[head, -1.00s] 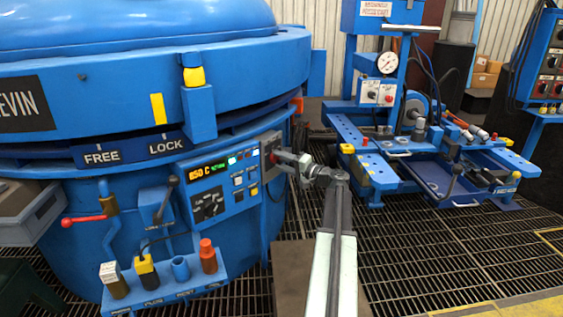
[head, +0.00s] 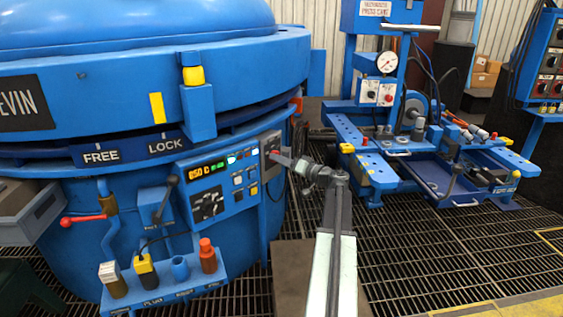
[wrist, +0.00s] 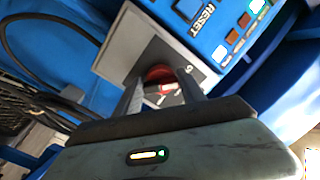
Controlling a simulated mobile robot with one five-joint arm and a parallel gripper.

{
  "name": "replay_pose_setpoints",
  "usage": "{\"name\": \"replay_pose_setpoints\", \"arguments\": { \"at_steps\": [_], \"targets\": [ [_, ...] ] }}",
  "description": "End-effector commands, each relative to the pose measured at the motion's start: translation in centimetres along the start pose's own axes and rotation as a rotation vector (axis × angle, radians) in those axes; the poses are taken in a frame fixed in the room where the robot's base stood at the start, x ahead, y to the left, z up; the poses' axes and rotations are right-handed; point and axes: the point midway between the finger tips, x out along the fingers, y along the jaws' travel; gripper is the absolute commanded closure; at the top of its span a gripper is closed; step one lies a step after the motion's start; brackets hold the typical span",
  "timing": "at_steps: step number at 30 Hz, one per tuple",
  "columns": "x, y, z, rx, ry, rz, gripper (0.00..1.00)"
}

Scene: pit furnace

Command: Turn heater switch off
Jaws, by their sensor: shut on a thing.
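The heater switch is a red knob (wrist: 160,75) on a grey plate (wrist: 128,42) with a dark dial face, seen tilted in the wrist view. My gripper (wrist: 161,86) has one finger on each side of the knob and is shut on it. The fingers hide part of the knob and dial, and I cannot read the switch's position. In the head view the switch's grey plate (head: 269,141) is at the right end of the furnace's control panel (head: 214,188), with my gripper (head: 276,156) against it.
The blue furnace (head: 90,215) fills the left. Below the panel, a shelf (head: 170,292) holds plugs and sockets. A black lever (head: 167,195) and red-handled valve (head: 84,219) are farther left. A blue workbench (head: 385,180) stands right, with open grated floor (head: 430,255) in front.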

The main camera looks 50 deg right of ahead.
Motion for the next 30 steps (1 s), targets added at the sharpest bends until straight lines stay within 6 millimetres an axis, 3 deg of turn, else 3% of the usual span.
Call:
{"name": "replay_pose_setpoints", "arguments": {
  "at_steps": [14,15,16,26,30],
  "targets": [
    [-0.1,0.0,0.2,-0.015,-0.005,0.0,0.93],
    [-0.1,0.0,0.2,-0.015,-0.005,0.0,0.42],
    [-0.1,0.0,0.2,-0.015,-0.005,0.0,0.33],
    [-0.2,0.0,0.1,-0.013,-0.002,0.001,0.31],
    [-2.1,0.0,0.1,-0.012,0.0,0.002,0.31]
  ]
}}
